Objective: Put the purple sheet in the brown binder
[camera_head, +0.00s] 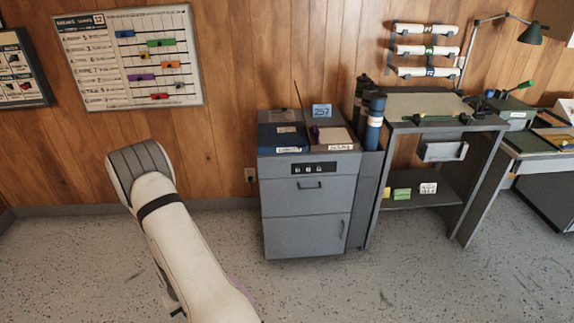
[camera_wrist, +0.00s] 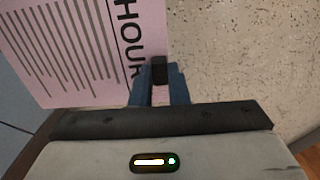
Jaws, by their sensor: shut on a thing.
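My gripper (camera_wrist: 158,78) is shut on the edge of the purple sheet (camera_wrist: 85,45) in the wrist view. The sheet is pale pinkish purple, with printed lines and large dark letters reading "HOUR". Part of it runs out of the picture at the top left. In the head view my gripper is hidden behind my arm; only a thin purple sliver shows beside the arm. The brown binder (camera_head: 314,143) lies open on top of the grey cabinet, with pale pages in it and a label at its front. My gripper is well apart from it.
A blue binder (camera_head: 276,142) lies left of the brown one on the grey cabinet (camera_head: 306,215). A tag marked 257 (camera_head: 321,111) stands behind them. Blue rolls (camera_head: 375,125) stand at the right, beside a workbench (camera_head: 440,122). The floor before the cabinet is clear.

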